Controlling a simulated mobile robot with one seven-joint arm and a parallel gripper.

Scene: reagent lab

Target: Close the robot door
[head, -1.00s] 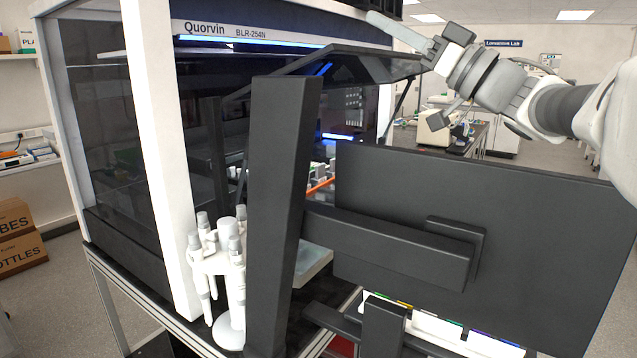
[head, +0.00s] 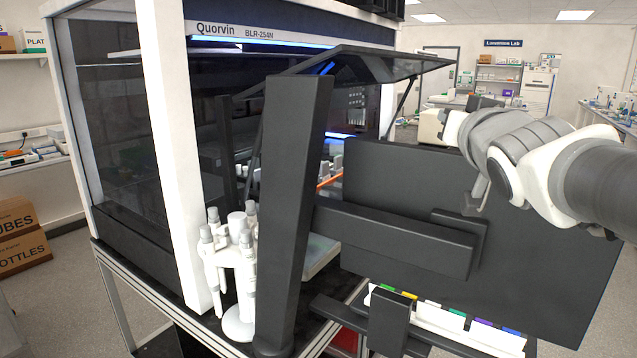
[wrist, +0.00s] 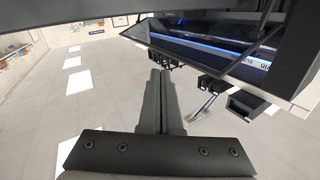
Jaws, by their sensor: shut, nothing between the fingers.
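The robot's door (head: 395,68) is the dark glazed front panel of the Quorvin machine (head: 163,150). It stands open in the head view, swung up and out from under the top edge, with a strut beneath. My gripper (wrist: 160,72) shows in the wrist view with its two dark fingers shut together and nothing between them. The machine's blue light strip (wrist: 205,47) shows at the upper right of the wrist view, beyond the fingers.
A pipette stand (head: 238,318) stands by the front corner. A dark monitor-like panel (head: 400,180) on an arm and a dark post (head: 292,190) stand before the opening. A rack with coloured labels (head: 450,325) is low in front. Cardboard boxes (head: 20,235) lie left.

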